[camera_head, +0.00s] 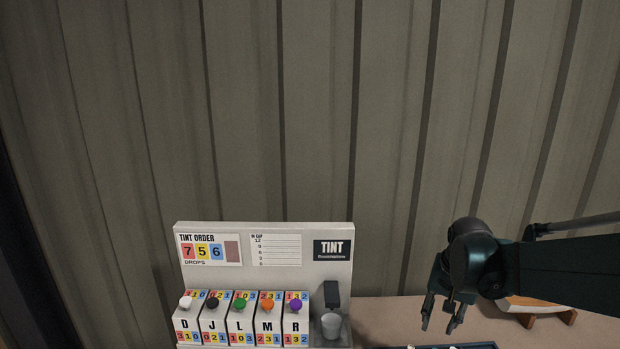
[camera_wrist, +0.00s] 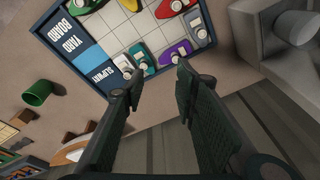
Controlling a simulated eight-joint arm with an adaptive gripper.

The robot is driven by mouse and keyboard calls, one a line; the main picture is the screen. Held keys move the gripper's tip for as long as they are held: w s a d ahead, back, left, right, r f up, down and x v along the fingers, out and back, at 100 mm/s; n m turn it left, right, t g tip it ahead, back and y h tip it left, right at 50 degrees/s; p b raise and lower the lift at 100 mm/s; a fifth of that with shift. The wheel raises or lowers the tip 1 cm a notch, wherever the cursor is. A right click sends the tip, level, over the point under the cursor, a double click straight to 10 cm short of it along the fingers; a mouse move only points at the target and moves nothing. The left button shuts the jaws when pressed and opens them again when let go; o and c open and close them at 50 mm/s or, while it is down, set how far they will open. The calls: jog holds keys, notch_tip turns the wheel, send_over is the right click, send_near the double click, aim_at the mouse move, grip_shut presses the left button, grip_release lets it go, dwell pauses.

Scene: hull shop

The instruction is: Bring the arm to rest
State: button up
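My gripper (camera_head: 440,311) hangs at the right of the head view, above the table, with its fingers pointing down. In the wrist view my gripper (camera_wrist: 155,85) shows its two dark fingers spread apart with nothing between them. The gripper is open and empty. The rest of my arm reaches in from the right edge of the head view.
A tint machine (camera_head: 265,240) with several lettered blocks and a metal cup (camera_head: 331,325) stands left of my gripper. The yard board (camera_wrist: 100,60) with several coloured boat pieces lies below. A green cup (camera_wrist: 37,93) lies beside it. A corrugated wall stands behind.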

jog(key=s+a+r+n+t, duration=0.2)
jog(key=s+a, duration=0.4)
jog(key=s, duration=0.3)
jog(key=s+a+r+n+t, duration=0.3)
jog(key=s+a, duration=0.3)
jog(key=s, duration=0.3)
jog(key=shift+s+a+r+n, duration=0.15)
jog(key=shift+s+r+n, duration=0.25)
jog(key=shift+r+n, duration=0.3)
